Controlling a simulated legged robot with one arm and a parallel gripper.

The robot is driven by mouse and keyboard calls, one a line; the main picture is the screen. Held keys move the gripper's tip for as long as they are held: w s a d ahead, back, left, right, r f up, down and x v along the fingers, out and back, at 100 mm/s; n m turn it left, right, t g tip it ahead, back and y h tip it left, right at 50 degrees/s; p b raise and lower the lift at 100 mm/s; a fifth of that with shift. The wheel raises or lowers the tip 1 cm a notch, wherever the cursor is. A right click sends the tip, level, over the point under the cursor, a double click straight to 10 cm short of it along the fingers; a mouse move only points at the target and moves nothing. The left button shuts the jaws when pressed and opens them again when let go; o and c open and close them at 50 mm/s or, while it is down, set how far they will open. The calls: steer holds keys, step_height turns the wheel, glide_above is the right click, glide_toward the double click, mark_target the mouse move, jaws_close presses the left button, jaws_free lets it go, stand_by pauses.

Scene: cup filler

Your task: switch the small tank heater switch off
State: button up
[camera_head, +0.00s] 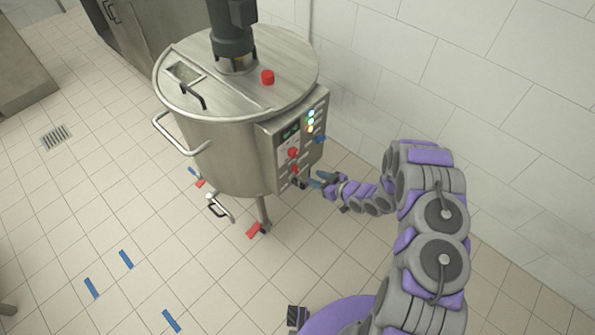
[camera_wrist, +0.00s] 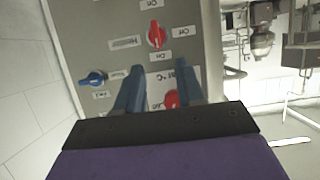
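The small steel tank (camera_head: 225,140) stands near the wall, its control panel (camera_head: 310,128) facing right. In the wrist view the panel (camera_wrist: 110,15) fills the upper middle. It bears a red rotary switch (camera_wrist: 156,35) with on and off labels and a blurred label beside it that may read "Heating". Its handle looks roughly upright in the picture. My gripper (camera_wrist: 160,66) is open and empty, its two blue fingers pointing at the panel just below that switch. In the head view my gripper (camera_head: 314,179) is by the panel's lower edge. Contact cannot be told.
A blue switch (camera_wrist: 94,78) is left of my fingers; a red round knob (camera_wrist: 171,98) shows between them. The tiled wall is close to my arm's right. The floor at left is mostly clear.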

mark_target(298, 169)
steer(key=b+x, duration=0.2)
steer(key=x, duration=0.9)
steer(key=shift+w+d, duration=0.1)
steer(key=shift+d+r, duration=0.1)
steer(key=shift+d, duration=0.25)
steer(key=shift+c, duration=0.5)
steer(key=shift+a, duration=0.15)
jaws_close()
